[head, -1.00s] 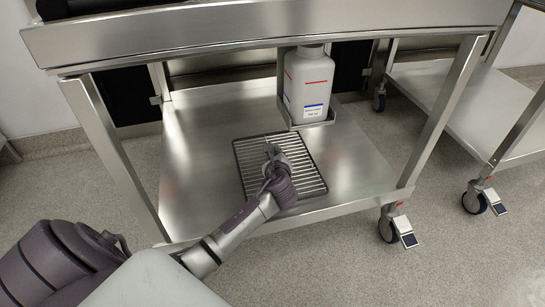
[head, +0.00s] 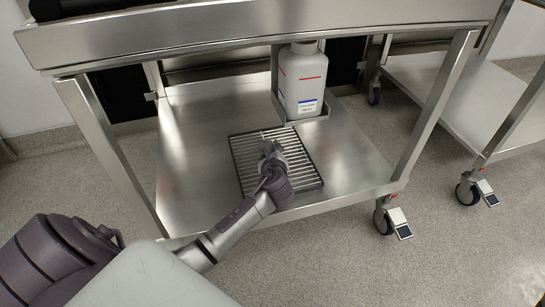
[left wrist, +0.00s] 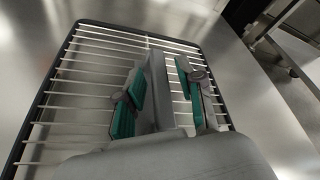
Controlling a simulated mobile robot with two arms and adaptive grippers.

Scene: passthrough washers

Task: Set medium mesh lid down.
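The mesh lid (head: 312,178), a flat wire grid in a dark rectangular frame, lies on the cart's steel lower shelf. It also shows in the left wrist view (left wrist: 75,63), under the gripper. My left gripper (head: 267,148) is over the middle of the lid, pointing down. In the left wrist view, its teal-padded fingers (left wrist: 163,92) stand apart on both sides of a grey upright piece. A narrow gap shows at the right finger. I cannot tell whether that piece belongs to the lid. My right gripper is not in view.
A white bottle (head: 302,82) stands in a metal holder just behind the lid. The lower shelf (head: 195,125) is bare around the lid. Cart legs (head: 108,150) flank the opening, and the worktop (head: 250,28) overhangs it. Another wheeled cart (head: 435,95) stands at right.

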